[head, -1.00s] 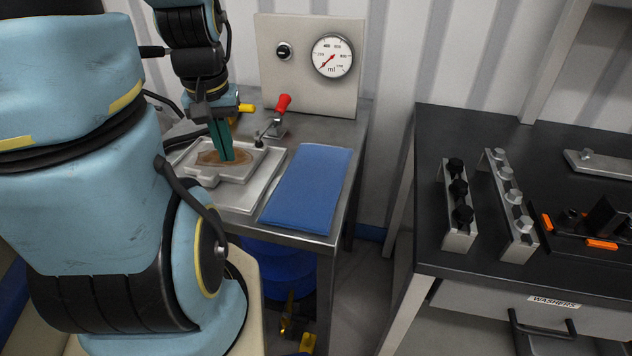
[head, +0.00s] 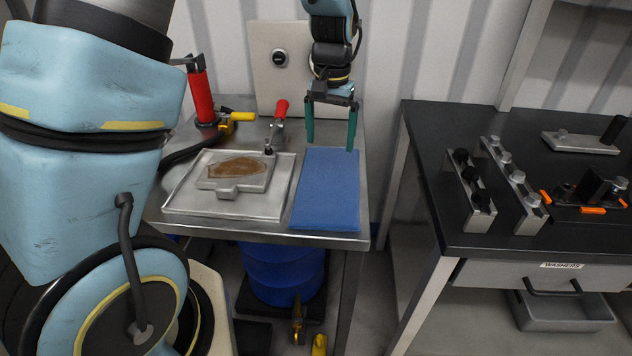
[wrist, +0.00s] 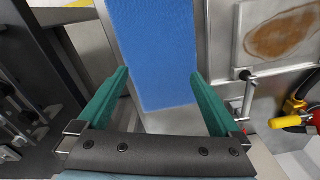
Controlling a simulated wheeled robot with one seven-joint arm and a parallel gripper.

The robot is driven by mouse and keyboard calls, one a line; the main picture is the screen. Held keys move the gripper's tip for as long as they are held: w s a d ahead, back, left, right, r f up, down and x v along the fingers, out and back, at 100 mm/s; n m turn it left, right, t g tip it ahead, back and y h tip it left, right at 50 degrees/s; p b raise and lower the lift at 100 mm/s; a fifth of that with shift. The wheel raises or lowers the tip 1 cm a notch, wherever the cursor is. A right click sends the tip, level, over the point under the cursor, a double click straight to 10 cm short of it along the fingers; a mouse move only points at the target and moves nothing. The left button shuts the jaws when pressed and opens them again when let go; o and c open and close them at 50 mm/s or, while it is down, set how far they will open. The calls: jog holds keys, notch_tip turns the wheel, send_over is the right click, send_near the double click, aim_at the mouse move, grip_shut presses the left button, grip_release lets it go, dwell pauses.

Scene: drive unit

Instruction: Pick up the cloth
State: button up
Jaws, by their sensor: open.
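The cloth (head: 327,190) is a flat blue folded rectangle lying on the right side of the metal table. In the wrist view the cloth (wrist: 152,50) lies between and beyond the two fingers. My gripper (head: 331,146) is open and empty, its green fingers pointing down over the far end of the cloth. In the wrist view my gripper (wrist: 160,75) has its fingers spread wider than the cloth, one on each side. The fingertips appear to be above the cloth; the exact gap cannot be told.
A metal tray (head: 175,200) with a brown-stained plate (head: 238,172) sits left of the cloth. A red-handled clamp (head: 277,122) stands behind it, near a red cylinder (head: 200,97) with a yellow-handled valve (head: 238,117). A black workbench (head: 425,150) with metal parts stands at right, across a gap.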

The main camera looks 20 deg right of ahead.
aim_at(328, 184)
jog(key=shift+f+b, duration=3.6)
jog(key=shift+f, duration=1.45)
jog(key=shift+c, duration=0.6)
jog(key=c, duration=1.4)
jog(key=shift+r, duration=0.2)
grip_shut()
notch_tip(328, 184, up, 12)
jog(key=p, duration=0.9)
jog(key=shift+f+p, duration=0.15)
jog(key=shift+p, duration=0.2)
